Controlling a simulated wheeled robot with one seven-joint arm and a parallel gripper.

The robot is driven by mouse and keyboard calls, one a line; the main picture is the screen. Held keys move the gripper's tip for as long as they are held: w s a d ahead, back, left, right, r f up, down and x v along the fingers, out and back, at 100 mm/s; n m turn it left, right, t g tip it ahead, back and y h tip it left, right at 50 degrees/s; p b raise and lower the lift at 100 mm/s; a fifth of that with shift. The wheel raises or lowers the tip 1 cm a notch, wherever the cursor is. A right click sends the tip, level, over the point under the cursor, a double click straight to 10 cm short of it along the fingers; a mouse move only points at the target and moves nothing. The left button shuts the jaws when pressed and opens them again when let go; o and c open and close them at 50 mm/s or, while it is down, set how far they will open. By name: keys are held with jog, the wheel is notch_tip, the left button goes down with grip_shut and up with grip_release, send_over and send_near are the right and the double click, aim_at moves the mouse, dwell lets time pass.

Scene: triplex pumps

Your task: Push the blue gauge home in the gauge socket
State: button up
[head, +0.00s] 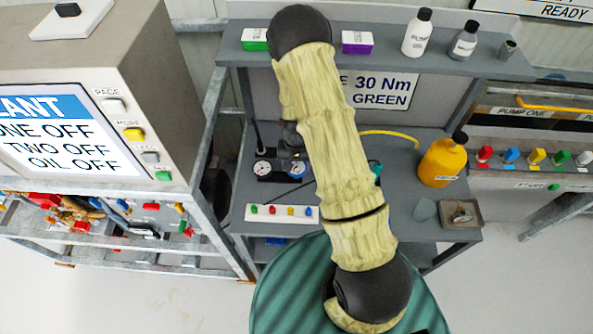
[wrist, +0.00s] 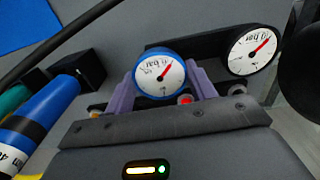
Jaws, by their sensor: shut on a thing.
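The blue gauge (wrist: 161,75), with a white dial and red needle, stands between the two purple fingers of my gripper (wrist: 162,88) in the wrist view. The fingers are shut on it. A black block (wrist: 205,52) lies behind it, and the gauge's lower end and the gauge socket are hidden, so I cannot tell how deep it sits. A black-rimmed gauge (wrist: 252,50) stands to its right.
A strip of coloured knobs (head: 282,214) lies in front on the grey bench (head: 400,190). A yellow bottle (head: 442,162) and a small tray (head: 461,213) stand to the right. A shelf (head: 385,54) with bottles and boxes runs above. Blue and green cylinders (wrist: 40,115) lie left in the wrist view.

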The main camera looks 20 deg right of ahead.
aim_at(296, 166)
jog(key=shift+r+p, duration=1.6)
jog(key=shift+r, duration=0.75)
notch_tip(296, 166, up, 4)
jog(key=n, duration=0.3)
jog(key=shift+w+r+n, duration=0.15)
jog(key=shift+n, duration=0.15)
jog(key=shift+w, duration=0.1)
jog(key=shift+a, duration=0.1)
